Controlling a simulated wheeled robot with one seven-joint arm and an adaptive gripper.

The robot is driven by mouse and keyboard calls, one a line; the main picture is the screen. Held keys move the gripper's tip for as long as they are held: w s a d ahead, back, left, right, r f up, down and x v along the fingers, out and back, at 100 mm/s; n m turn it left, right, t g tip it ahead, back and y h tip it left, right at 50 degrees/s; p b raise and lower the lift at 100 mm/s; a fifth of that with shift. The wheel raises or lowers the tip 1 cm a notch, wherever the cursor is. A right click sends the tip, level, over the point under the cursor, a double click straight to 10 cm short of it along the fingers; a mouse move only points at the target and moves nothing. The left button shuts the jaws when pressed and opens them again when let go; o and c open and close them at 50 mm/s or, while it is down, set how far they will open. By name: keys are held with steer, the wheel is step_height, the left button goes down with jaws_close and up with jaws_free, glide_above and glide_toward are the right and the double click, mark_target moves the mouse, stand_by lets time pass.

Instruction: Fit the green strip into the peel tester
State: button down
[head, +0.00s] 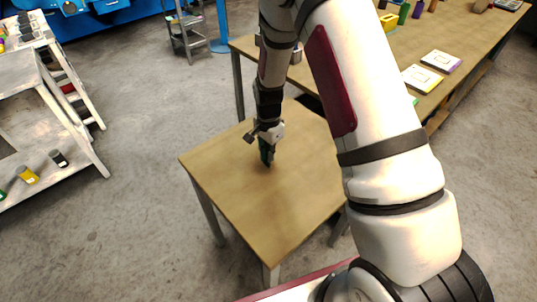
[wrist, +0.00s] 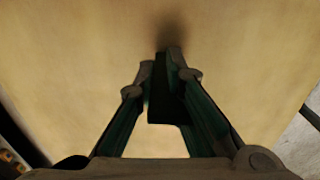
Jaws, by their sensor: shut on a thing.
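My gripper (head: 267,150) points down over the small wooden table in the head view. In the wrist view its two fingers (wrist: 168,72) are closed in on a dark piece (wrist: 166,104). This piece looks nearly black there; at the gripper's tip in the head view it looks dark green, so I take it for the green strip. A shadow lies just beyond the fingertips, and I cannot tell whether the piece touches the tabletop. I cannot make out a peel tester in either view.
The small table (head: 232,200) is otherwise bare where it shows. A long bench (head: 463,40) behind, at right, bears flat pieces with yellow (head: 421,78) and purple (head: 441,62) edges. A white rack (head: 60,120) with small cylinders stands at left. My arm hides part of the bench.

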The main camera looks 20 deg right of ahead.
steer(key=shift+r, duration=0.55)
step_height(320, 180, up, 2)
steer(key=shift+w+r+b, duration=0.1)
steer(key=shift+b, duration=0.2)
steer(key=s+d+r, duration=0.1)
steer(key=s, duration=1.5)
steer(key=shift+d+r, duration=0.3)
steer(key=shift+d, duration=0.1)
steer(key=c, duration=2.3)
jaws_free()
steer(key=shift+s, duration=0.1)
steer(key=o, duration=1.8)
